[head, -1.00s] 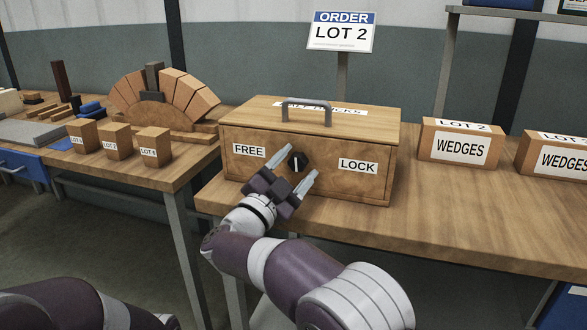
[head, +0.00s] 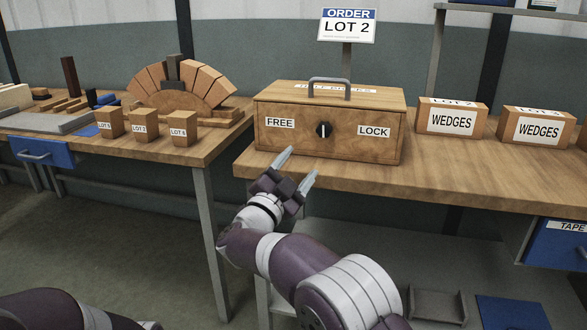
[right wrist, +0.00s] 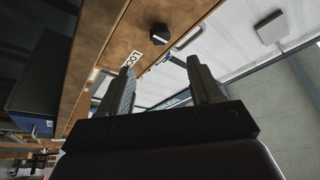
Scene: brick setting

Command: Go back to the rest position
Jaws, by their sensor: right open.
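My right gripper (head: 297,170) is open and empty, just in front of and below the wooden box (head: 285,145) in the head view. Its fingers point up toward the box front and are apart from the knob. The box has a black knob (head: 324,130) between the FREE label (head: 280,123) and the LOCK label (head: 374,131); its white mark stands upright. In the right wrist view the open fingers (right wrist: 160,88) show, with the knob (right wrist: 159,30) beyond them. My left arm shows at the lower left of the head view, but its gripper is out of view.
The box stands on a wooden bench (head: 440,182) with several WEDGES boxes (head: 451,118) at right. A side table at left holds a brick arch (head: 182,90) and three LOT blocks (head: 144,125). An ORDER LOT 2 sign (head: 347,25) stands behind. Below the bench is a grey tray (head: 438,306).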

